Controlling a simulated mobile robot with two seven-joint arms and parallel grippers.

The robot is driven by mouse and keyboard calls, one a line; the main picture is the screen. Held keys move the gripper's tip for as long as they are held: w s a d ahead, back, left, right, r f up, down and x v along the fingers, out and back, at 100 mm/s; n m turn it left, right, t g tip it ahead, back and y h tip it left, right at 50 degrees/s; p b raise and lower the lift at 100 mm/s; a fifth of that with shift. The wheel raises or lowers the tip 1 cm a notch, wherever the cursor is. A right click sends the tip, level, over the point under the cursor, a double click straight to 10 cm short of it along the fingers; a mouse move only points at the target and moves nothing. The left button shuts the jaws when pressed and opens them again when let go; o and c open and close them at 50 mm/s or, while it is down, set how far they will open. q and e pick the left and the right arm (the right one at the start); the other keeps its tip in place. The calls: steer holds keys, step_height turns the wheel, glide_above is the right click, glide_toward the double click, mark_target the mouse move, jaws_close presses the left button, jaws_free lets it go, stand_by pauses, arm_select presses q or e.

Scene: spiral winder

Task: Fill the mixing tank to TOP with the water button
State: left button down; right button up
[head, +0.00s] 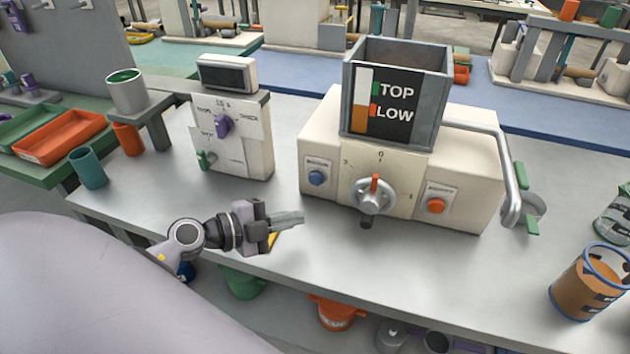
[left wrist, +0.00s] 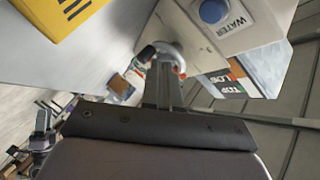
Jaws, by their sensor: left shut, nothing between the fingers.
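The mixing tank (head: 440,95) is a grey open box on top of a cream machine. The orange part reaches about the LOW mark. The blue water button (head: 317,178) is on the machine's left front; it shows in the left wrist view (left wrist: 213,10) with its WATER label. My left gripper (head: 301,217) is shut and empty, below and slightly left of the button, apart from it. My right gripper is out of view.
A grey handwheel (head: 372,196) and an orange button (head: 436,206) are right of the water button. A cream control box (head: 235,140) with a purple knob stands left. A pipe (head: 505,165) runs down the machine's right side. The bench front is mostly clear.

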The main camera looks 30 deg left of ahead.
mark_target(316, 179)
arm_select(q)
steer(key=w, duration=0.2)
steer(key=w+a+b, duration=0.1)
steer(key=w, duration=0.1)
steer(key=w+b, duration=0.1)
steer(key=w, duration=0.1)
steer(key=shift+w+a, duration=0.45)
steer(key=shift+w, duration=0.4)
steer(key=shift+w, duration=0.15)
stand_by(1.2)
steer(key=shift+w+a, duration=0.1)
steer(key=shift+w, duration=0.2)
steer(key=shift+w+a+p, duration=0.1)
steer(key=shift+w+p, duration=0.25)
steer(key=shift+w, duration=0.05)
stand_by(3.2)
steer(key=shift+s+r+p, duration=0.1)
steer(key=shift+s+p, duration=0.45)
steer(key=shift+p, duration=0.05)
steer(key=shift+s+d, duration=0.2)
steer(key=shift+s, duration=0.1)
